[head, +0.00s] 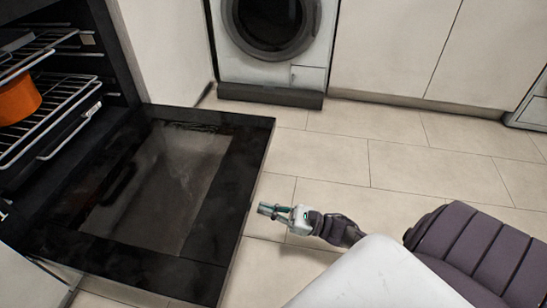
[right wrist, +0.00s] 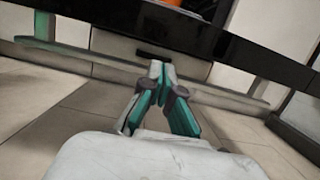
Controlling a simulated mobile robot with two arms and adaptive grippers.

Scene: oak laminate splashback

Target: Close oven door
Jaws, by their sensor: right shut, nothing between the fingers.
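The oven door (head: 226,202) is folded down open, lying about level in front of the oven, with a black frame and a dark glass panel. In the right wrist view the black door edge (right wrist: 262,57) crosses the upper part of the picture, beyond the fingers. My right gripper (head: 268,211) is shut and empty, just right of the door's outer edge in the head view. It also shows in the right wrist view (right wrist: 160,70). I cannot tell whether its tips touch the door. My left gripper is not in view.
The oven cavity at the left holds wire racks (head: 62,105) and an orange pot (head: 18,98). A washing machine (head: 275,40) and white cabinets (head: 400,45) stand at the back. The tiled floor (head: 400,165) right of the door is clear.

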